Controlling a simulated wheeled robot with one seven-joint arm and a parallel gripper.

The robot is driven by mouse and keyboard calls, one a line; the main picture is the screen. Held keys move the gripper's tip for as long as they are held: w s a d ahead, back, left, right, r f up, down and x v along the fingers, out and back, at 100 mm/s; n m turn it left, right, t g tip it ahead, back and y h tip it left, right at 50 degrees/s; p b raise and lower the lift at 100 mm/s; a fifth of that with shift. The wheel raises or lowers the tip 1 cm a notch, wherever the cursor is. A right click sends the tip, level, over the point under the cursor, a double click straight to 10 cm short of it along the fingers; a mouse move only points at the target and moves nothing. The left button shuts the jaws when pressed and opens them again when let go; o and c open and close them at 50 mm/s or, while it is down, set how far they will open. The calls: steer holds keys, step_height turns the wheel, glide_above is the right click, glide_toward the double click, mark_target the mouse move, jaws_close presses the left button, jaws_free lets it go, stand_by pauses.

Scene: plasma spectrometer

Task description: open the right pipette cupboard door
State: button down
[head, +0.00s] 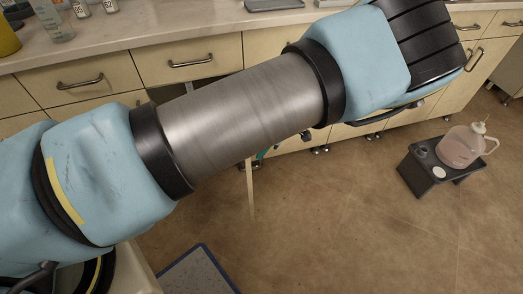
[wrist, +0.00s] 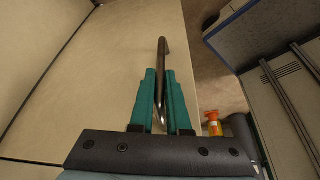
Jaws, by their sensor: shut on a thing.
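In the wrist view, my gripper (wrist: 160,72) has its two green fingers closed on either side of a dark metal bar handle (wrist: 162,48). The handle is fixed to a cream cupboard door (wrist: 130,40), whose edge runs down its right side with floor beyond. In the head view, a bit of a green finger of my gripper (head: 263,153) shows below my arm. A thin pale upright panel (head: 250,190) beside it looks like the door seen edge-on, standing out from the cabinet front. My arm hides most of the door and the handle there.
Drawers with bar handles (head: 191,62) line the counter (head: 150,45). A black stool (head: 432,172) with a pinkish jug (head: 460,147) stands on the floor at right. A blue-grey mat (head: 198,272) lies at the bottom. An orange object (wrist: 213,124) shows in the wrist view.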

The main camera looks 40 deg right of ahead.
steer(key=c, duration=0.9)
jaws_free()
steer(key=b+v, duration=0.1)
steer(key=v, duration=0.9)
steer(key=shift+r, duration=0.4)
